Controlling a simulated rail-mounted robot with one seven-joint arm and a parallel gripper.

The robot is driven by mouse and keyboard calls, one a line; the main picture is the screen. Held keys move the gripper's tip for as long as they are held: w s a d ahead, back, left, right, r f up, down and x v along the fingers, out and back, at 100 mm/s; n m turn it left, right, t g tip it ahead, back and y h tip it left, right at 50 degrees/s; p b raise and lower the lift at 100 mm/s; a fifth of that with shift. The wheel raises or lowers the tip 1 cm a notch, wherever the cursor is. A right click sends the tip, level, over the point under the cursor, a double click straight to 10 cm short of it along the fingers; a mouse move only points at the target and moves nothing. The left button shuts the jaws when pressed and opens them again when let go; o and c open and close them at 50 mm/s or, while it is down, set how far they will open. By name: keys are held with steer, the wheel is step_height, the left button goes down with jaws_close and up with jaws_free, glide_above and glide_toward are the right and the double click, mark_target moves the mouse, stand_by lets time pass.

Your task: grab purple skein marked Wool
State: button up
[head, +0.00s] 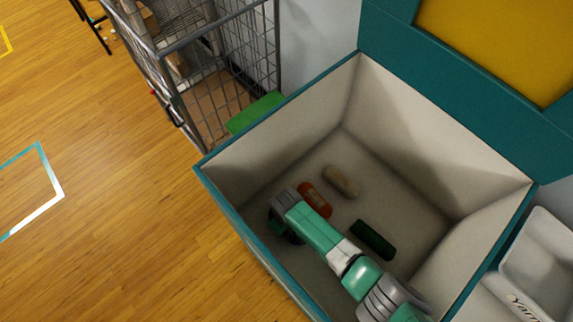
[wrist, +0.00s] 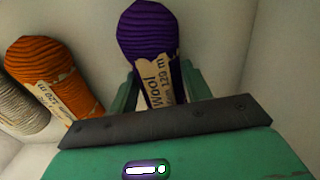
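A purple skein (wrist: 150,35) with a tan label reading "Wool" stands out in the wrist view. Its labelled lower part lies between the two green fingers of my gripper (wrist: 160,84). The fingers look very close to its sides, but I cannot tell whether they press on it. In the head view my gripper (head: 283,215) is low inside the bin, near its left wall. My arm hides the fingers and the purple skein there.
The deep, teal-rimmed bin (head: 275,108) has pale walls around my arm. An orange skein (head: 315,200), a beige one (head: 341,181) and a dark green one (head: 373,240) lie on its floor. A wire cage cart (head: 215,75) stands behind; a white tray (head: 540,255) is at right.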

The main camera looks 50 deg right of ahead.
steer(key=c, duration=0.4)
steer(key=shift+o, duration=0.2)
steer(key=shift+r, duration=0.25)
steer(key=r+p, duration=0.1)
steer(key=p, duration=0.1)
steer(key=r+p, duration=0.3)
steer(key=p, duration=0.1)
steer(key=shift+s+a+r, duration=0.2)
steer(key=shift+s, duration=0.15)
steer(key=s+a+p, duration=0.1)
steer(key=s+p, duration=0.3)
steer(key=s+a+p, duration=0.2)
steer(key=s+p, duration=0.3)
steer(key=s+a+p, duration=0.1)
steer(key=s+p, duration=0.3)
steer(key=p, duration=0.1)
steer(key=shift+s+a+r, duration=0.25)
steer(key=shift+s+a, duration=0.05)
steer(key=shift+a, duration=0.1)
steer(key=shift+s+a+f, duration=0.15)
steer(key=shift+s+f, duration=0.05)
steer(key=shift+s, duration=0.15)
